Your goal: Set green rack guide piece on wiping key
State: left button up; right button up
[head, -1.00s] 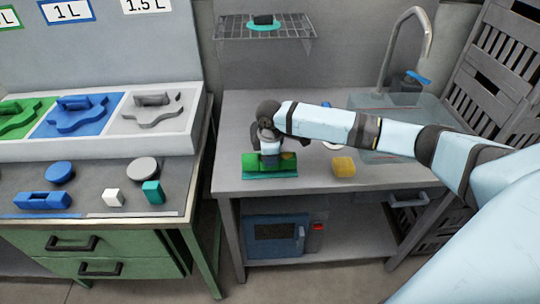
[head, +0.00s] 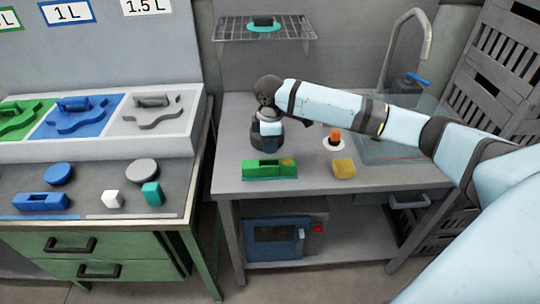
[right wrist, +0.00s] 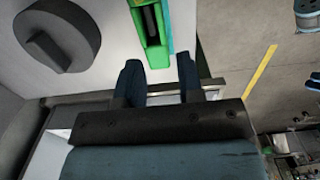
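The green rack guide piece (head: 262,170), a long block with a dark slot in its top, lies near the front edge of the right table. A thin teal strip (head: 270,179) shows along its front lower edge; I cannot tell whether this is the wiping key. In the right wrist view the green piece (right wrist: 139,22) is ahead of the fingers, with teal (right wrist: 163,20) along its side. My right gripper (right wrist: 155,84) is open and empty, apart from the piece. In the head view it is behind the piece, its fingers hard to make out. My left gripper is not in view.
A yellow sponge-like block (head: 344,169) and an orange-and-black item on a white disc (head: 333,144) stand to the right. A dark round thing with a raised grip (right wrist: 57,40) is near my right gripper. A clear sink basin is farther right. The left bench holds blue, white and teal pieces.

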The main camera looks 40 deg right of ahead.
notch_tip(320, 180, up, 5)
jog(key=s+a+f+m+t+y, duration=0.25)
jog(key=s+a+f, duration=0.25)
jog(key=a+f, duration=0.45)
jog(key=s+a+f+m+t+y, duration=0.1)
jog(key=s+a+f+t+y, duration=0.3)
jog(key=a+f, duration=0.6)
jog(key=s+d+f+m+t+h, duration=0.1)
jog(key=s+f+m+t, duration=0.1)
jog(key=s, duration=0.7)
jog(key=s+d+f+m+t+h, duration=0.1)
jog(key=s+f+m+t+h, duration=0.1)
jog(key=s, duration=0.7)
jog(key=shift+f+m, duration=0.55)
jog(key=shift+f, duration=0.35)
jog(key=shift+d+t, duration=0.1)
jog(key=shift+t, duration=0.15)
